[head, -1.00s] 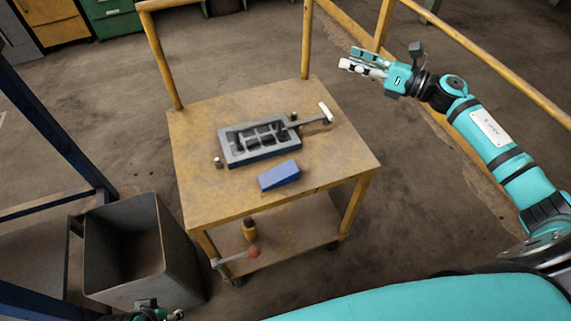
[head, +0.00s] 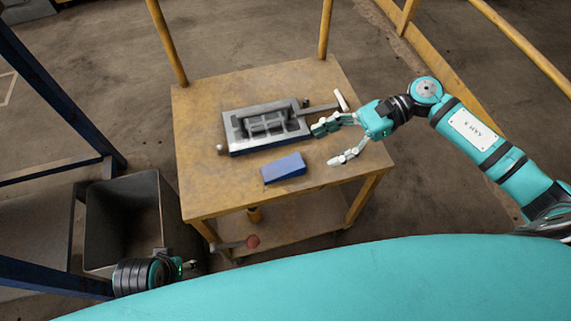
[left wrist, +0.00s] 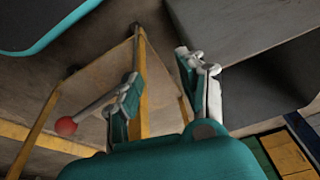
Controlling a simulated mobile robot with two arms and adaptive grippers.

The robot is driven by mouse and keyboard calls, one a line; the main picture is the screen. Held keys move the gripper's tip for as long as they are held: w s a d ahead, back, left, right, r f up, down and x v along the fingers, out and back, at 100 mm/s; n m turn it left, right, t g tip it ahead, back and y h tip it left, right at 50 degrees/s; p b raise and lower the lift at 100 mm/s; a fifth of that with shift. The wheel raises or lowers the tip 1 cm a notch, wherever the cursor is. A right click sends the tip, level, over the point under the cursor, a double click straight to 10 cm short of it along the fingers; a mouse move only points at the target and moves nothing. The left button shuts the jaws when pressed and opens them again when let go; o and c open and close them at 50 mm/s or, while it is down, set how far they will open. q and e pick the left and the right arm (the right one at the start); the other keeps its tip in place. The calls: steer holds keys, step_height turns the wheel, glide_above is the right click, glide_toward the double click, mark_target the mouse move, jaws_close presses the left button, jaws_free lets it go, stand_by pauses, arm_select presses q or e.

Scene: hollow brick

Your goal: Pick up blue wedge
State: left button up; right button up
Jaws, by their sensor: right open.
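The blue wedge (head: 284,168) lies on the yellow cart top (head: 220,190), in front of the grey brick mold (head: 262,128). My right gripper (head: 326,145) is open and empty over the right part of the cart top. Its fingers point left toward the wedge, with a gap between them and the wedge. My left gripper (head: 189,266) is low beside the bin in the head view. In the left wrist view its two fingers (left wrist: 158,66) stand apart with nothing between them. The wedge does not show in the left wrist view.
The mold's handle (head: 341,100) sticks out at the right, close to my right gripper. A grey bin (head: 125,215) stands left of the cart. Yellow posts (head: 167,42) rise at the cart's back. A red-knobbed lever (head: 252,242) sits on the lower shelf.

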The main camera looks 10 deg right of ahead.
mark_target(296, 161)
steer(key=shift+x, duration=1.6)
steer(key=x, duration=0.3)
steer(key=shift+s+a, duration=0.15)
steer(key=shift+a, duration=0.2)
steer(key=shift+a+f, duration=0.15)
steer(key=shift+a, duration=0.25)
arm_select(q)
steer(key=shift+x, duration=0.75)
arm_select(e)
steer(key=c, duration=1.1)
arm_select(q)
steer(key=shift+s+d, duration=0.1)
steer(key=shift+s, duration=0.1)
arm_select(e)
steer(key=shift+c, duration=0.7)
